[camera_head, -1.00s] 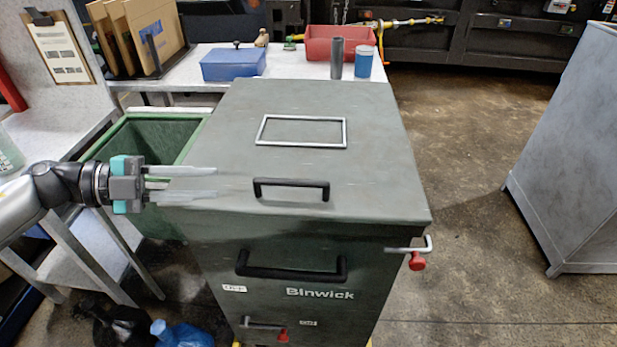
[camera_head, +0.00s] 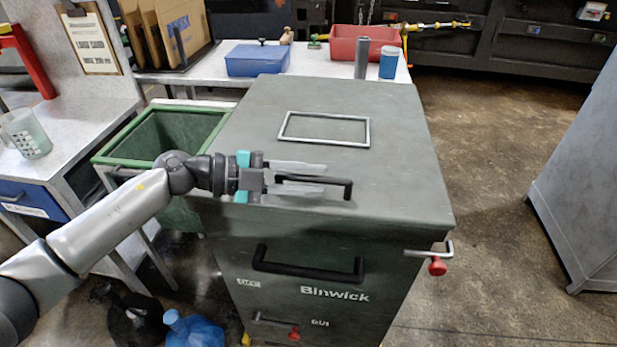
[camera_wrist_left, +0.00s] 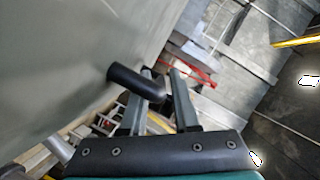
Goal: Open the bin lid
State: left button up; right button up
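The dark green bin's lid (camera_head: 390,150) lies flat and closed. A black bar handle (camera_head: 346,190) is on the lid near its front edge. My left gripper (camera_head: 324,178) comes in from the left over the lid, at this handle. Its two grey fingers are apart. In the left wrist view the black handle (camera_wrist_left: 128,80) crosses by the fingertips (camera_wrist_left: 161,74); I cannot tell whether they touch it. Part of the handle is hidden behind the fingers in the head view. My right gripper is not in view.
A second black handle (camera_head: 305,270) is on the bin's front. A latch with a red knob (camera_head: 437,266) sticks out at the right front corner. A green open container (camera_head: 165,140) stands left of the bin. A grey cabinet (camera_head: 590,170) is at the right, with clear floor between.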

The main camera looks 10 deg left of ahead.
pick_arm(q)
grip_shut()
dwell(1.4)
